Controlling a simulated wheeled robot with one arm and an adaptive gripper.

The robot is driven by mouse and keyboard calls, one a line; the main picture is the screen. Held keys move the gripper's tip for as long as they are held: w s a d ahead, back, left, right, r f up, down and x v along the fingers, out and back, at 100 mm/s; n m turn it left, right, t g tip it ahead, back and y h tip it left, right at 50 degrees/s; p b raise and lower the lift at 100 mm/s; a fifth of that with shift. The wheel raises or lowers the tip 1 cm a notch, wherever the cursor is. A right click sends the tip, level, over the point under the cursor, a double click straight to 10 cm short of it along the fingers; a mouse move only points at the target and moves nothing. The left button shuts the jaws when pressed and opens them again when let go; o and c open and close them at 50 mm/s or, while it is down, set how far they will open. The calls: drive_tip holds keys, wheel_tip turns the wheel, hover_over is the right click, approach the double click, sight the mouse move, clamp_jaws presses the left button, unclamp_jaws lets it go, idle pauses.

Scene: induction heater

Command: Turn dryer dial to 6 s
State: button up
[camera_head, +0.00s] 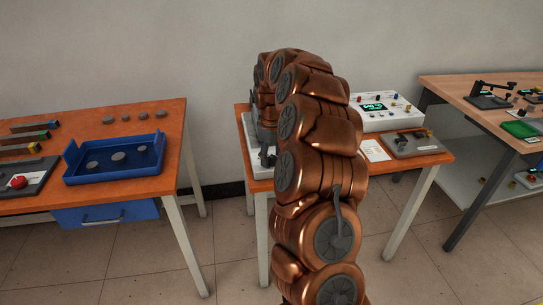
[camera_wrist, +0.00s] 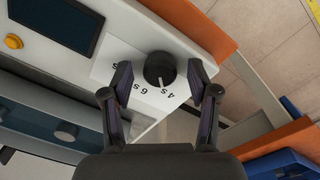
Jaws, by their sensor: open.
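The black round dial (camera_wrist: 160,69) sits on the white panel (camera_wrist: 104,70) of a device in the wrist view. Printed labels below it read 4 S and 6 S; another label at the left is partly hidden by a finger. A pale mark on the dial's lower edge points toward the 4 S label. My gripper (camera_wrist: 159,75) is open, with one finger at each side of the dial. Gaps show between the fingertips and the dial. In the head view my copper arm hides most of the device (camera_head: 249,158) and the dial is not visible.
The panel also carries a dark screen (camera_wrist: 64,24) and an orange button (camera_wrist: 13,41). In the head view, a white instrument (camera_head: 388,112) and a grey plate (camera_head: 414,144) share the orange table (camera_head: 438,158). A blue tray (camera_head: 115,178) is on the left table.

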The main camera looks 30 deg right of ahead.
clamp_jaws()
idle(0.4)
drive_tip(key=shift+m, duration=0.3)
drive_tip(key=m+b, duration=0.2)
drive_tip(key=shift+f+m, duration=0.15)
drive_tip(key=shift+m, duration=0.25)
drive_tip(key=m+b, duration=0.2)
drive_tip(key=m, duration=0.3)
drive_tip(key=shift+m, duration=0.3)
drive_tip(key=shift+r, duration=0.2)
unclamp_jaws()
